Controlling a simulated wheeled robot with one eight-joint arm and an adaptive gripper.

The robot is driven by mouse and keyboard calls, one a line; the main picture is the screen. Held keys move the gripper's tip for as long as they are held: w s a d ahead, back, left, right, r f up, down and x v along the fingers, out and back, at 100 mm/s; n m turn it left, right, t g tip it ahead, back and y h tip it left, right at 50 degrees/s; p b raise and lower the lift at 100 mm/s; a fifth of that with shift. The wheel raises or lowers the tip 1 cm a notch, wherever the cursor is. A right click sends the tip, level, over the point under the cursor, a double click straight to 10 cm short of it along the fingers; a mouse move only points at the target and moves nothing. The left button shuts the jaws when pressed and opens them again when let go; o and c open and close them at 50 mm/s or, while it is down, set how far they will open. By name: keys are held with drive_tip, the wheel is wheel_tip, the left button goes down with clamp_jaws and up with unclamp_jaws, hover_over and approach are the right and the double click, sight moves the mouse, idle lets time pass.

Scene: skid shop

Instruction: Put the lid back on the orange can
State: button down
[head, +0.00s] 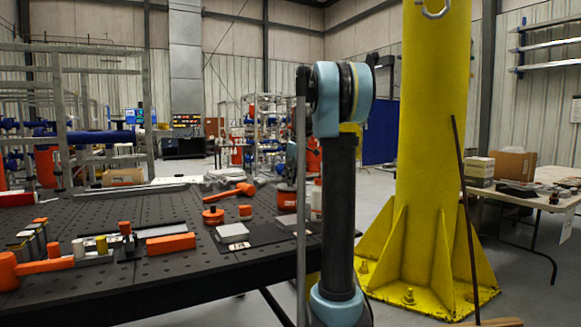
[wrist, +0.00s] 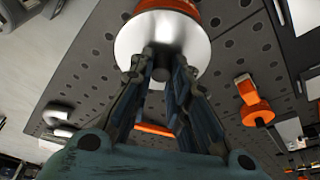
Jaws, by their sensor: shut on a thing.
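In the wrist view my gripper (wrist: 162,72) is shut on the dark knob (wrist: 161,74) of a round silver lid (wrist: 133,38). The orange can (wrist: 178,5) shows just behind the lid at the top edge, partly hidden by it. I cannot tell whether the lid is seated on the can or held slightly off it. In the head view the orange can (head: 287,202) stands at the table's right side, near my arm. My gripper (head: 291,158) is small and partly hidden there above the can, and the lid is not clear.
The dark perforated table (head: 150,212) holds an orange block (head: 171,244), a small orange knobbed piece (head: 213,216), an orange-handled tool (head: 231,193) and a pale square piece (head: 232,231). A yellow column (head: 434,130) stands right of my arm. Some table surface between the items is bare.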

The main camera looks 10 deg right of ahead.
wheel_tip(320, 180, up, 6)
drive_tip(key=shift+a+f, duration=0.1)
drive_tip(key=shift+f, duration=3.2)
drive_tip(key=shift+f, duration=0.15)
idle(0.3)
drive_tip(key=c, duration=0.9)
unclamp_jaws()
drive_tip(key=shift+c, duration=0.2)
drive_tip(key=shift+r, duration=3.55)
